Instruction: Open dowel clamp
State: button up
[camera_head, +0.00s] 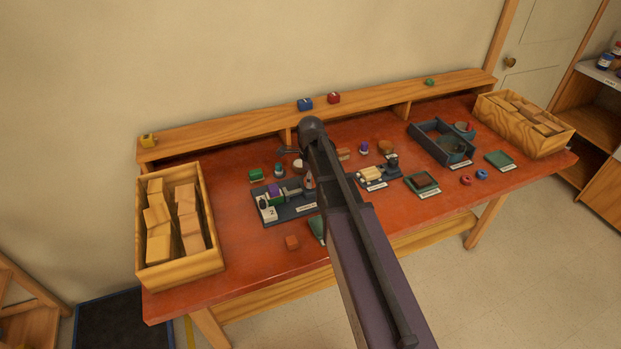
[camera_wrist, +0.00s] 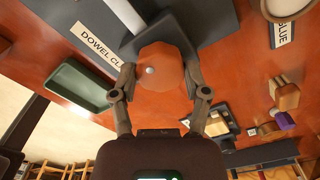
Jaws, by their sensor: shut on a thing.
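The dowel clamp shows in the wrist view as a dark grey base (camera_wrist: 82,12) with a partly cut-off "DOWEL CL" label and an orange-brown rounded handle (camera_wrist: 160,68). My gripper (camera_wrist: 159,77) has one finger on each side of this handle and is shut on it. In the head view, a dark labelled fixture (camera_head: 290,213) with purple, green and white parts stands left of my arm and looks like the clamp. My arm hides my gripper there.
An open wooden box of blocks (camera_head: 210,262) stands at the table's left end, another (camera_head: 505,126) at the right. A green tray (camera_wrist: 78,86) lies beside the clamp. A dark blue bin (camera_head: 430,146) is farther right. Free red tabletop (camera_head: 245,250) lies at the front left.

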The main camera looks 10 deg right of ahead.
jog(key=n, duration=0.4)
jog(key=shift+s+n, duration=0.1)
jog(key=shift+n, duration=0.3)
jog(key=n, duration=0.4)
jog(key=shift+n, duration=0.3)
jog(key=n, duration=0.9)
jog(key=shift+n, duration=0.4)
jog(key=n, duration=0.3)
jog(key=shift+n, duration=0.4)
jog(key=n, duration=0.3)
jog(key=shift+n, duration=0.3)
jog(key=n, duration=0.6)
jog(key=shift+n, duration=0.3)
